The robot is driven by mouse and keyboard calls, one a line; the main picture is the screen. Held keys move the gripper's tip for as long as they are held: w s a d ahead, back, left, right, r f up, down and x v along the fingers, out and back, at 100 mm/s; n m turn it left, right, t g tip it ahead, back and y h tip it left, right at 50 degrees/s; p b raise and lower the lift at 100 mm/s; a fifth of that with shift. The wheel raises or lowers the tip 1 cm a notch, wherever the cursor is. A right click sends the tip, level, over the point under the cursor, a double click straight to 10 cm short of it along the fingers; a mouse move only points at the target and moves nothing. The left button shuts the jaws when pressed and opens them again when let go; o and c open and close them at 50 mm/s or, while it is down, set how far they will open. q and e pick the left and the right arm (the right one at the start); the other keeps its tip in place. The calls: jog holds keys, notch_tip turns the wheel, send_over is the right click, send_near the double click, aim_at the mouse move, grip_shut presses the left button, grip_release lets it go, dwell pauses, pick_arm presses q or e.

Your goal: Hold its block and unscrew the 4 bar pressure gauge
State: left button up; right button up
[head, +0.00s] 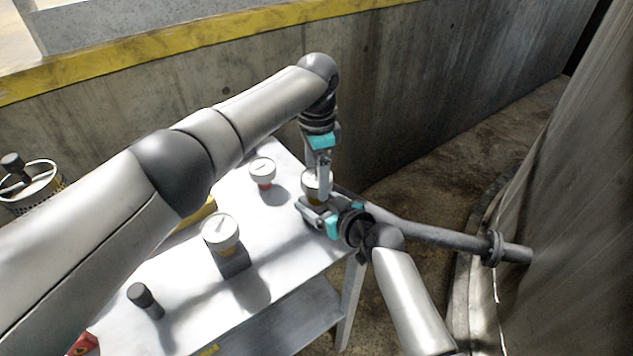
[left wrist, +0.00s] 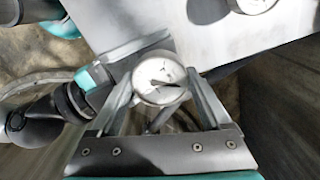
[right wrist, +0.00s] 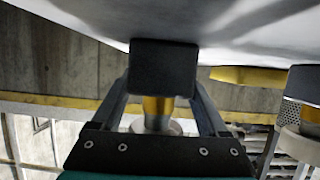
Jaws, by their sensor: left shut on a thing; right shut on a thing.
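A round white-faced pressure gauge (head: 309,182) stands at the table's far right corner. My left gripper (head: 322,192) comes down on it from above. In the left wrist view the gauge dial (left wrist: 158,78) sits between the two fingers, which are shut on it. A dark needle shows, but the dial's figures are too small to read. My right gripper (head: 308,212) reaches in low from the right. In the right wrist view, which is upside down, its fingers are shut on a dark block (right wrist: 163,68). A brass neck (right wrist: 158,104) joins block and gauge.
A larger gauge on a dark block (head: 219,230) and a smaller gauge with a red base (head: 263,172) stand on the white table (head: 190,310). A black knob (head: 142,297) is near the front. A grey flanged pipe (head: 440,236) runs right of the table. A concrete wall rises behind.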

pick_arm(q)
jog(key=shift+n, duration=1.3)
jog(key=shift+n, duration=1)
jog(key=n, duration=0.3)
jog(key=shift+n, duration=0.7)
jog(key=n, duration=0.3)
jog(key=shift+n, duration=0.4)
